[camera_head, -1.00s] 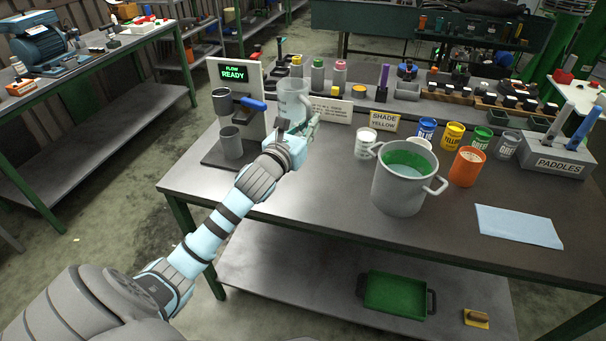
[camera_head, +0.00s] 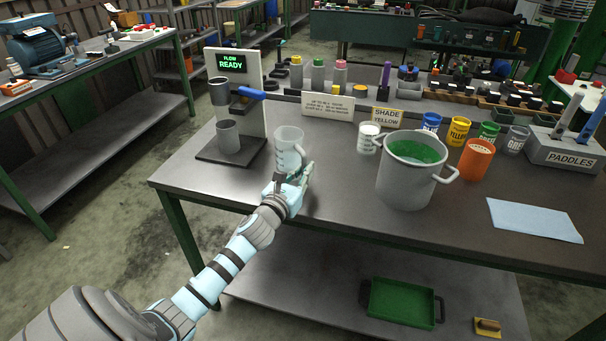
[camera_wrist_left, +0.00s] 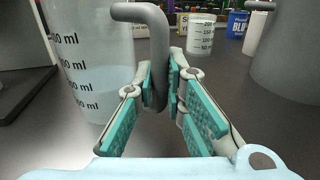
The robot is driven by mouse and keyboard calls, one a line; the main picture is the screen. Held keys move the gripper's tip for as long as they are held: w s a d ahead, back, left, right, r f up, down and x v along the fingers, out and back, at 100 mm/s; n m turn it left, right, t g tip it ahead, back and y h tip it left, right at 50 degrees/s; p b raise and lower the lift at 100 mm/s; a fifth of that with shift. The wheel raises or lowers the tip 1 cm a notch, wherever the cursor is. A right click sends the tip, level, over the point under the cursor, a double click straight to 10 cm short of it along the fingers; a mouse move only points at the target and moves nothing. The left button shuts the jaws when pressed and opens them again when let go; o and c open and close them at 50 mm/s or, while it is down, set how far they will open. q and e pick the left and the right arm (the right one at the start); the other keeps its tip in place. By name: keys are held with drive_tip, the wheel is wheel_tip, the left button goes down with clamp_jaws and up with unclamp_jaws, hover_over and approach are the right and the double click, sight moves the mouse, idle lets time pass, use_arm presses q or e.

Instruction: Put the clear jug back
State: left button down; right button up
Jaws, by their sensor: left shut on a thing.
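The clear jug (camera_head: 288,147) is upright in the head view, at the table's left part, right of the dispenser. In the left wrist view the jug (camera_wrist_left: 92,60) shows volume marks, and its grey handle (camera_wrist_left: 158,50) stands between my fingers. My left gripper (camera_head: 292,182) is shut on that handle; its teal finger pads (camera_wrist_left: 166,88) press on it from both sides. The jug's base is low, at or just above the table top; I cannot tell whether it touches. My right gripper is not in view.
The dispenser (camera_head: 241,100) with a grey cup (camera_head: 228,137) stands left of the jug. A grey pot (camera_head: 407,183) with green contents is to the right. A smaller marked beaker (camera_head: 367,138) and sign cards (camera_head: 327,107) stand behind. The table (camera_head: 330,205) is clear between jug and pot.

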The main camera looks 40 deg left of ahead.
use_arm(q)
drive_tip(key=shift+f, duration=0.15)
drive_tip(key=c, duration=1.7)
unclamp_jaws()
drive_tip(key=shift+o, duration=0.2)
drive_tip(key=shift+r, duration=0.3)
drive_tip(key=s+d+b, duration=0.1)
drive_tip(key=s+d, duration=0.1)
drive_tip(key=s, duration=1)
drive_tip(key=shift+f, duration=0.1)
